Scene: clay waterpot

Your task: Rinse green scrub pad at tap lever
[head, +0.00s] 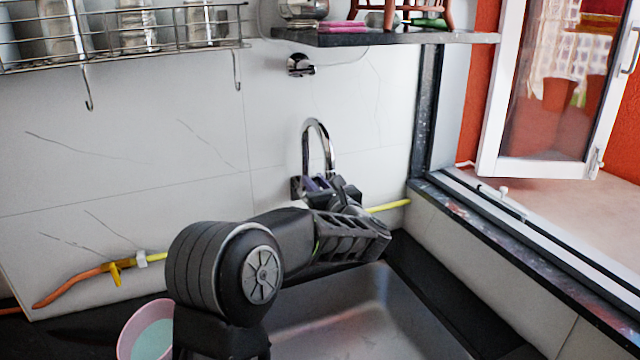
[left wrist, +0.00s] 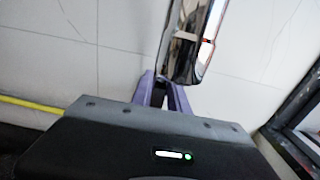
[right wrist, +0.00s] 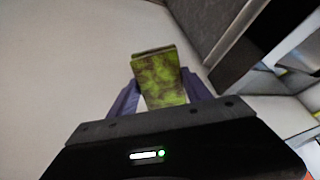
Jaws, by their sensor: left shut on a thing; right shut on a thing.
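The chrome tap (head: 331,152) curves up from the wall behind the sink (head: 330,320). My left gripper (head: 316,184) is at the tap's base. In the left wrist view its purple fingers (left wrist: 164,92) are shut on the lower end of a chrome part, seemingly the tap lever (left wrist: 190,45); the contact is partly hidden. In the right wrist view my right gripper (right wrist: 160,95) is shut on the green scrub pad (right wrist: 158,75), a mottled green-brown block held upright between purple fingers. The right gripper and pad do not show in the head view. No water is clearly visible.
A pink-rimmed bowl (head: 146,335) stands at the lower left. A yellow-orange hose (head: 90,276) runs along the wall. A wire rack (head: 120,40) and a dark shelf (head: 390,38) hang above. An open window (head: 550,90) is at right. The sink basin looks clear.

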